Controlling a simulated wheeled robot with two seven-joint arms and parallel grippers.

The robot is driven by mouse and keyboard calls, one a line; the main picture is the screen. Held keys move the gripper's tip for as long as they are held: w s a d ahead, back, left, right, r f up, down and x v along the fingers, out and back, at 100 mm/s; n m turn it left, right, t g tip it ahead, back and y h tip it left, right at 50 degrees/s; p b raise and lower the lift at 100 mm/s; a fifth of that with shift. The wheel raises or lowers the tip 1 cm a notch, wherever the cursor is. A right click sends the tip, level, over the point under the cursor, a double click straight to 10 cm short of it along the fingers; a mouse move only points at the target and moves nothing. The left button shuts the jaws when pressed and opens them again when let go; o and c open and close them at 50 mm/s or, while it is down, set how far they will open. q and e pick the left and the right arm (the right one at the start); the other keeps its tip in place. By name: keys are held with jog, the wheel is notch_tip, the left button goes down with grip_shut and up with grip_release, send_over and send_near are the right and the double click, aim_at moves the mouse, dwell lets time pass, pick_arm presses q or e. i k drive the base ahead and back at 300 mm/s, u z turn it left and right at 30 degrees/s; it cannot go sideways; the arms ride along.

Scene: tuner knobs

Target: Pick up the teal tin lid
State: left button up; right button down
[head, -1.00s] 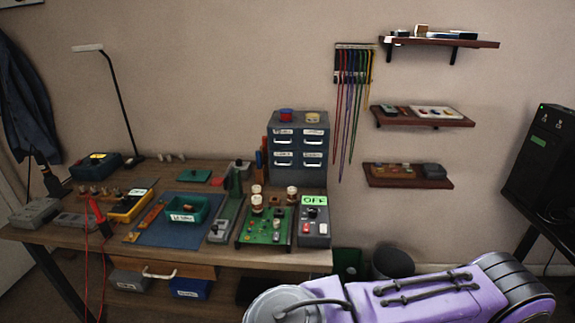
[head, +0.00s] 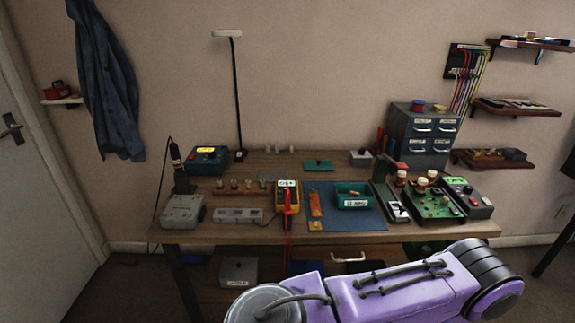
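A flat teal lid (head: 318,165) lies on the workbench toward its back, behind the blue mat. An open teal tin (head: 353,203) with a white label stands on the mat, with small things inside that are too small to tell. The lid lies apart from the tin. Neither of my grippers shows in the head view. Only a purple and black part of my arm (head: 400,287) crosses the lower right, in front of the bench.
The workbench (head: 225,236) holds a yellow multimeter (head: 287,197), the blue mat (head: 320,219), a green circuit board (head: 432,203) and a grey drawer cabinet (head: 421,135). A lamp (head: 235,95) stands at the back. Bare wood shows around the lid.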

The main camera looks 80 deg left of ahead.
aim_at(309, 167)
jog(key=k, duration=0.4)
jog(key=u, duration=0.85)
